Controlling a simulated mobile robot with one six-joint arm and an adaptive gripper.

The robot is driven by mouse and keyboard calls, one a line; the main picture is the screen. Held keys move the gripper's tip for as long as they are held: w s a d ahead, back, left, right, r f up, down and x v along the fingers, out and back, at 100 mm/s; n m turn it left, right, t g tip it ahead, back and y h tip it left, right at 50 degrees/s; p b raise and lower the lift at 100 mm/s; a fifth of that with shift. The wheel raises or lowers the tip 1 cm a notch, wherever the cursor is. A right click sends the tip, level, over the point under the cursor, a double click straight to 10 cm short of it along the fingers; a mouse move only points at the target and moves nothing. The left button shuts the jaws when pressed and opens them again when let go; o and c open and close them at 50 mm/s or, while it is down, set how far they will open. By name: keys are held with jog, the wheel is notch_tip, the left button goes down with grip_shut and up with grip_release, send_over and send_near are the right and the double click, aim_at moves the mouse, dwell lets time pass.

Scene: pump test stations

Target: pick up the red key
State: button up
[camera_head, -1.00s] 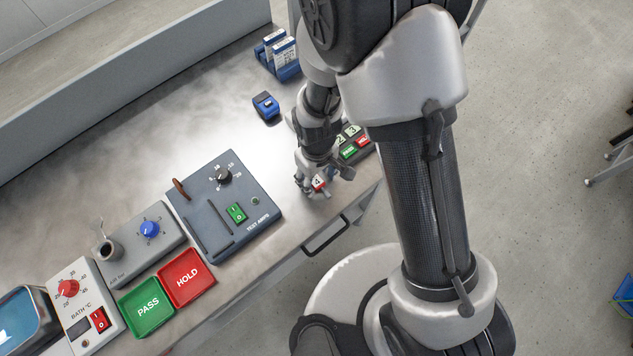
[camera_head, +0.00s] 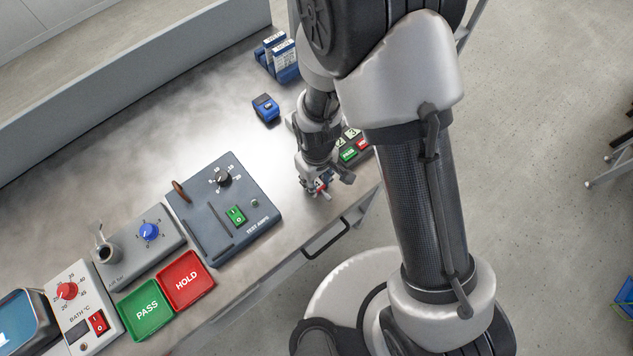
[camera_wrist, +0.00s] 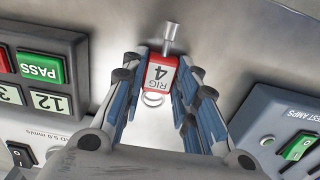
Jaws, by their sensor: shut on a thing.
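The red key has a red tag with a white label reading "RIG 4"; it shows in the wrist view (camera_wrist: 161,77) with a metal shaft at the top and a ring below. My gripper (camera_wrist: 158,88) has its blue-lined fingers on both sides of the red tag and is shut on it. In the head view my gripper (camera_head: 322,189) is low over the bench near its front edge. There only a bit of red shows between the fingers. I cannot tell whether the key touches the bench.
A panel with PASS and numbered buttons (camera_wrist: 38,66) is left of my gripper in the wrist view. The TEST AMPS box (camera_head: 225,207) stands on the other side. HOLD (camera_head: 187,278) and PASS (camera_head: 146,308) trays lie farther off. A small blue item (camera_head: 265,107) lies behind.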

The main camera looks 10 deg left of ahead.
aim_at(317, 184)
notch_tip(317, 184, up, 20)
jog(key=p, duration=0.6)
dwell(0.6)
